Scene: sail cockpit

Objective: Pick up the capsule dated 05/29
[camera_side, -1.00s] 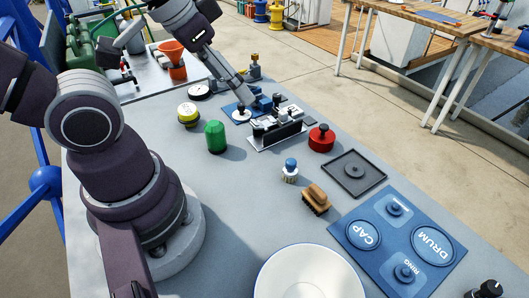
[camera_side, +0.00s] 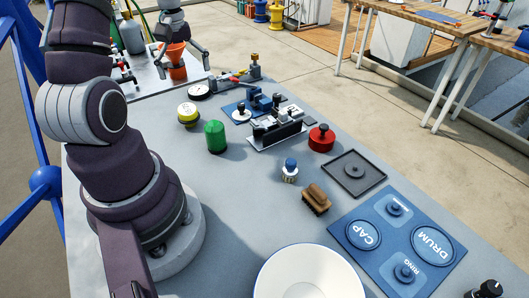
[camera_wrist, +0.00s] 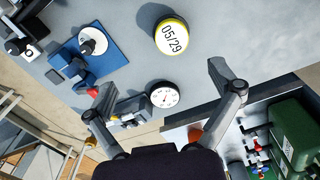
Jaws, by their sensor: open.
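The capsule dated 05/29 (camera_wrist: 171,37) shows in the wrist view at the top centre, with a white top, black print and a yellow rim. In the side view the same yellow and white capsule (camera_side: 188,114) stands upright on the grey bench, behind the green cylinder. My gripper (camera_wrist: 157,90) is open and empty, its fingers spread wide. The capsule lies beyond the fingertips in the wrist view, not between them.
A round dial gauge (camera_wrist: 164,95) lies between the fingers in the wrist view. A blue fixture (camera_wrist: 92,55) is left of the capsule. The green cylinder (camera_side: 215,136) stands close to the capsule.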

